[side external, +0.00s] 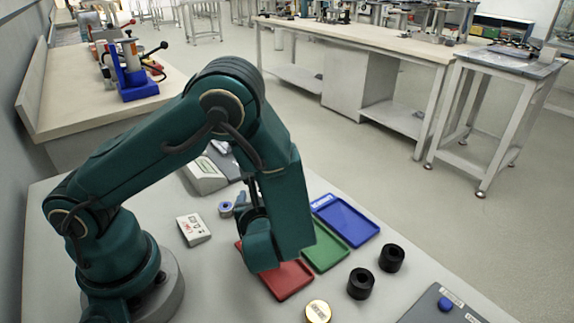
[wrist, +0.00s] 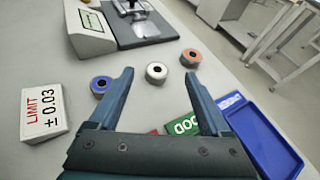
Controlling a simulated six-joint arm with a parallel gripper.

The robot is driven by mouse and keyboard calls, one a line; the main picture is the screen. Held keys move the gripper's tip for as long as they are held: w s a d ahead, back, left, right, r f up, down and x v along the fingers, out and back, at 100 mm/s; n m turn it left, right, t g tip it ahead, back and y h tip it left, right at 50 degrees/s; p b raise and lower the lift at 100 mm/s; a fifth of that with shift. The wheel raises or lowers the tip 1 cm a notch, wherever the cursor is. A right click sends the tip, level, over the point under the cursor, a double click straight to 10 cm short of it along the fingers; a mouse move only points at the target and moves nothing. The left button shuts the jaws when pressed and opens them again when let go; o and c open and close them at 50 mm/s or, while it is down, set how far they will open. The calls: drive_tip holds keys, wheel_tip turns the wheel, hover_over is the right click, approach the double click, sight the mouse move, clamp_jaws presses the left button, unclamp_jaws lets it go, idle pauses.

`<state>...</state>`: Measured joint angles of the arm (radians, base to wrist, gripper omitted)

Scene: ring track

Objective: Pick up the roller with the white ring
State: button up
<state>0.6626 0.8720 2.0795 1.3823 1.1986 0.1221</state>
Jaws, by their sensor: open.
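The roller with the white ring (wrist: 156,72) stands on the table in the wrist view, in the middle of a loose row of three. The blue-ringed roller (wrist: 100,84) is to its left and the orange-ringed roller (wrist: 191,57) is to its right and farther back. My gripper (wrist: 158,76) is open and empty, with the white-ringed roller showing between its fingertips; I cannot tell how high the tips are above it. In the side view the blue-ringed roller (side external: 226,209) shows left of my arm, which hides most of the area behind it.
A "LIMIT ± 0.03" block (wrist: 44,113) lies left of the rollers, with a gauge box (wrist: 91,32) and grey stand (wrist: 142,27) behind. Red (side external: 286,281), green (side external: 328,252) and blue (side external: 346,222) trays, black cylinders (side external: 391,258) and a gold-topped one (side external: 318,311) are to the right.

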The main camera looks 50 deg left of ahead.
drive_tip(key=shift+s+d+f+m, duration=0.1)
drive_tip(key=shift+s+f+m, duration=0.15)
drive_tip(key=shift+f, duration=0.15)
drive_tip(key=shift+s+d+f+m, duration=0.1)
drive_tip(key=shift+f+m, duration=0.15)
drive_tip(key=shift+f, duration=0.1)
drive_tip(key=shift+x, duration=2.45)
drive_tip(key=shift+c, duration=0.3)
clamp_jaws()
